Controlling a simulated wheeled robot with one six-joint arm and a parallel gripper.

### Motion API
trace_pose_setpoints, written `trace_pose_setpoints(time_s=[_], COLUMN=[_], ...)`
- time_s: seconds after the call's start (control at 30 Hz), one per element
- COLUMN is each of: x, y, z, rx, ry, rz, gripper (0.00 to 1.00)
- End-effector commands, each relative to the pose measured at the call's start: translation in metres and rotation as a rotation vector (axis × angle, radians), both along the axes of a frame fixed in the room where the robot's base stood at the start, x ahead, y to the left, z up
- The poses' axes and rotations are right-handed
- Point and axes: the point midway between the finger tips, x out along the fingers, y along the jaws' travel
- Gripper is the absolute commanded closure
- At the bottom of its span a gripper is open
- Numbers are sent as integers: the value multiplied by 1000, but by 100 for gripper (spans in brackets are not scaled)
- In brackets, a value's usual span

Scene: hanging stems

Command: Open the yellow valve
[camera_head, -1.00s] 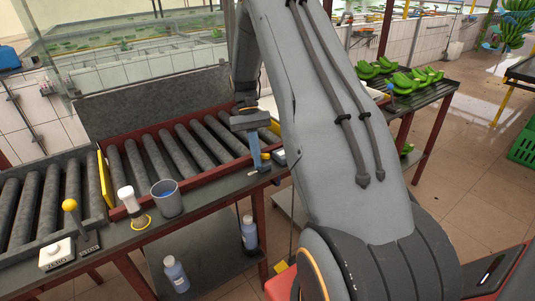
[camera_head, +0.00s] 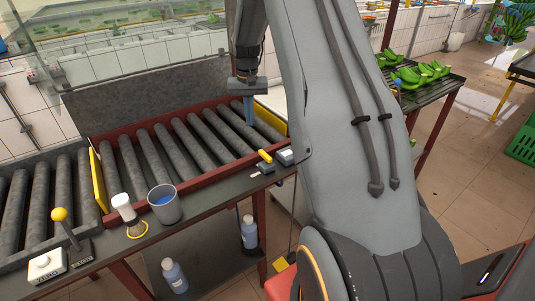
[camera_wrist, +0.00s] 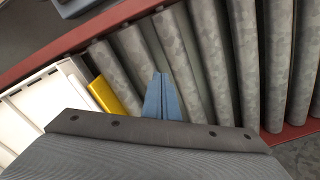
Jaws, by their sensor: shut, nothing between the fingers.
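A short yellow handle (camera_head: 265,156) on a small dark base sits on the bench's front ledge, right of the middle; it looks like the yellow valve. My gripper (camera_head: 249,122) is beyond and above it, over the conveyor rollers. Its blue fingers are together and empty, pointing down, apart from the handle. In the wrist view the shut fingers (camera_wrist: 163,82) show against the grey rollers, and the yellow handle cannot be made out there.
Grey rollers (camera_head: 172,146) lie inside a red frame. A grey-white block (camera_head: 285,157) is beside the handle.

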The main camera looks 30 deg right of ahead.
Motion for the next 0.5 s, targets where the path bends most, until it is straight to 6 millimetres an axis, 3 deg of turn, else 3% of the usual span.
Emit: trace_pose_setpoints(time_s=[0.17,0.5], x=[2,0], y=[8,2], z=[17,49], rx=[0,0], ry=[3,2], rz=[12,4], gripper=[100,100])
